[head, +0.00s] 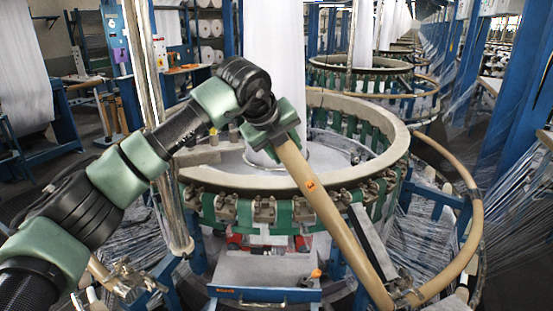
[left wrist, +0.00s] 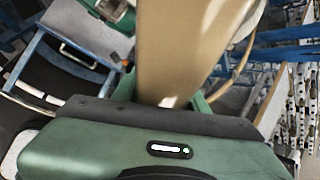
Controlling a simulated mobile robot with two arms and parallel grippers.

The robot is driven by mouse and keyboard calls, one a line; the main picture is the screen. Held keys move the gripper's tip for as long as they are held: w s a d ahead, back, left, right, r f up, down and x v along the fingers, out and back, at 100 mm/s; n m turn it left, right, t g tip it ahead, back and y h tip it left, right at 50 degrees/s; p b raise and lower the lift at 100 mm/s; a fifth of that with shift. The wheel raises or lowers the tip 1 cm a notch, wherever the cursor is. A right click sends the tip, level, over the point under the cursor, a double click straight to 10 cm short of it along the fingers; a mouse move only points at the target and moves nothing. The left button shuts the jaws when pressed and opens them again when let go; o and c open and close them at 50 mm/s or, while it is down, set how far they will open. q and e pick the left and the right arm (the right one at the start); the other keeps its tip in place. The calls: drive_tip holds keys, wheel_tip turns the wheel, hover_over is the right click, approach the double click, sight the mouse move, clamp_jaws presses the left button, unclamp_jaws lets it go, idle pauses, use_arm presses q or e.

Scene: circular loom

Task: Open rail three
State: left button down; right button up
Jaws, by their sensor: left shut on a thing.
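A tan rail (head: 318,207) with an orange sticker slants from upper left to lower right in front of the circular loom (head: 345,185). Its upper end is in my left gripper (head: 268,128), which is shut on it above the loom's front rim. Its lower end is near a bracket low at the right, by the end of a curved tan rail (head: 470,190). In the left wrist view the held rail (left wrist: 188,45) runs away from the gripper (left wrist: 165,100), with a green finger on each side. I do not see my right gripper.
A blue-edged step (head: 265,280) stands below the loom's front. A shiny vertical post (head: 165,150) rises behind my left arm. White fabric (head: 274,50) hangs into the loom's middle. More looms recede behind. Blue posts and threads line the right side.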

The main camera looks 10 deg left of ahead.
use_arm(q)
drive_tip(key=shift+d, duration=0.35)
drive_tip(key=c, duration=0.9)
unclamp_jaws()
drive_tip(key=shift+o, duration=0.7)
drive_tip(key=shift+w+d, duration=0.1)
drive_tip(key=shift+w, duration=0.05)
use_arm(e)
drive_tip(key=shift+s+a, duration=0.3)
drive_tip(key=shift+d, duration=0.2)
use_arm(q)
drive_tip(key=shift+r, duration=0.1)
